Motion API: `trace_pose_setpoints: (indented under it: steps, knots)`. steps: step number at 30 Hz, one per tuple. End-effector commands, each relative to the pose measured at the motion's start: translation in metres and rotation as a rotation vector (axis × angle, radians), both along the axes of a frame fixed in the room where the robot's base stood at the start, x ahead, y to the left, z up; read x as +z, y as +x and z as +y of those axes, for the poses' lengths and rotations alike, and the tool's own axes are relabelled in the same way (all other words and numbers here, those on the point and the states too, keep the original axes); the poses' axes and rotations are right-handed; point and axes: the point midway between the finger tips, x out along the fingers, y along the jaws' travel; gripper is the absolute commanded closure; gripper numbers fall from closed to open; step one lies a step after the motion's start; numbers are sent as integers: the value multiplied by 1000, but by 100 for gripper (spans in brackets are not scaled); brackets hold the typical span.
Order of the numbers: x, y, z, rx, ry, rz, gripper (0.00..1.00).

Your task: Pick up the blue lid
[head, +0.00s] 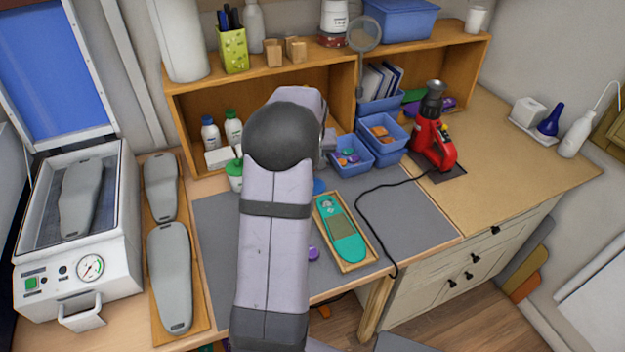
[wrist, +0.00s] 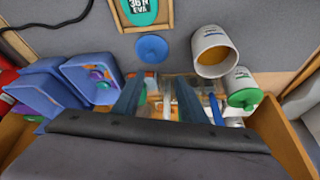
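The blue lid (wrist: 151,48) is a small round disc lying flat on the grey mat (wrist: 100,50) in the wrist view. It lies between the open white jar (wrist: 213,52) and the tray with the teal insole. In the head view only part of the lid (head: 319,186) shows, at the right edge of my arm. My gripper (wrist: 158,82) is open, with two dark fingers spread apart and nothing held between them. The lid appears beyond the fingertips, apart from them. My arm hides most of the gripper in the head view.
A green-lidded jar (wrist: 243,92) stands beside the open jar. Blue bins (head: 352,155) with small coloured pieces stand close by at the shelf. The wooden tray (head: 372,258) with a teal insole (head: 342,235) lies in front. A black cable (head: 372,200) crosses the mat.

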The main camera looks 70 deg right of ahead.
Motion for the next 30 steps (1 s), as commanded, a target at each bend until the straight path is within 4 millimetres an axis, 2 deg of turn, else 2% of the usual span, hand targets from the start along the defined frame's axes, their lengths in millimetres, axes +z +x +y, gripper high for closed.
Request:
trace_pose_setpoints:
  steps: [1, 3, 6, 18, 26, 30]
  knots:
    - [-8, -11, -3, -5, 13, 6, 62]
    - [-13, -20, -5, -5, 24, 12, 62]
    - [-15, -24, -6, -2, 29, 14, 62]
    - [-33, -20, -12, -1, 30, 14, 62]
    - [-37, -18, -14, -1, 30, 14, 62]
    - [-47, -16, -18, 0, 31, 15, 62]
